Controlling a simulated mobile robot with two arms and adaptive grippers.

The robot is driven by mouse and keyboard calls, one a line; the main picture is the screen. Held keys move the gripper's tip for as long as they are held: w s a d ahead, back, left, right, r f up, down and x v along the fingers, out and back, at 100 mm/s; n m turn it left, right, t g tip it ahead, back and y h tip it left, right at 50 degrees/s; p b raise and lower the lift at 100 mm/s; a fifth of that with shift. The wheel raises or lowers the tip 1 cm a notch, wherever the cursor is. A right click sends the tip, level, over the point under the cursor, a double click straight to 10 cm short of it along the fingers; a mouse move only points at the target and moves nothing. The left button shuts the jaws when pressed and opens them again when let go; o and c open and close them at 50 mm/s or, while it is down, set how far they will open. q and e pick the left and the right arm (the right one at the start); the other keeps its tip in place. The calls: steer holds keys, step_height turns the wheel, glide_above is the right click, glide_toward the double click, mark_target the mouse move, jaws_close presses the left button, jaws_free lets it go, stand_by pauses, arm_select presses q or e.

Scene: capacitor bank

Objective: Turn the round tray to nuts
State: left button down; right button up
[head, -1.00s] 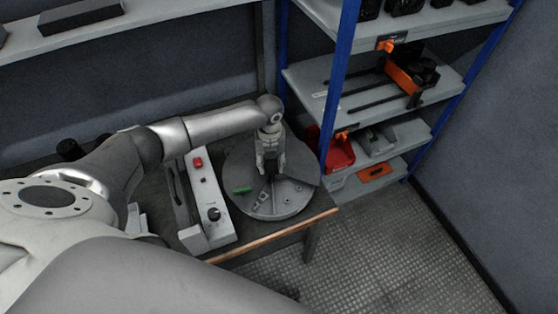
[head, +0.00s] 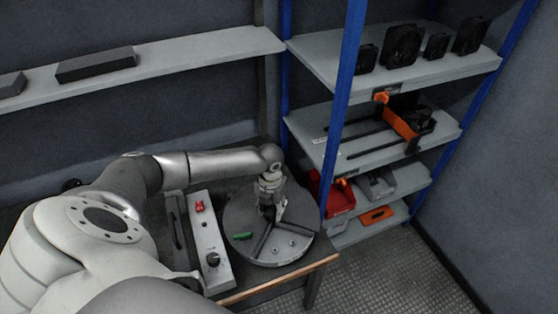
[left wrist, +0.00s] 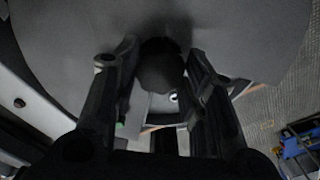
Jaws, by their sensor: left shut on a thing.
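The round grey tray (head: 237,222) lies on the bench in the head view, with dark raised dividers making a V at its front. Small light spots show in the front right section; they are too small to identify. My left gripper (head: 273,212) points down over the tray's middle. In the left wrist view, its fingers (left wrist: 163,85) stand on either side of a dark round knob (left wrist: 160,66) and are shut on it. A small green piece (head: 243,236) is at the tray's left. The tray's far side is partly hidden by my arm. My right gripper is not in view.
A control box (head: 208,240) with a red switch and black knob stands close left of the tray. A blue-posted shelf rack (head: 345,110) with fans, a red bin (head: 340,199) and other parts stands at right. A wall shelf (head: 190,50) runs behind.

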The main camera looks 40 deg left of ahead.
arm_select(q)
steer(key=shift+m, duration=0.3)
stand_by(0.4)
steer(key=c, duration=0.9)
jaws_free()
step_height(320, 180, up, 12)
steer(key=shift+s, duration=0.1)
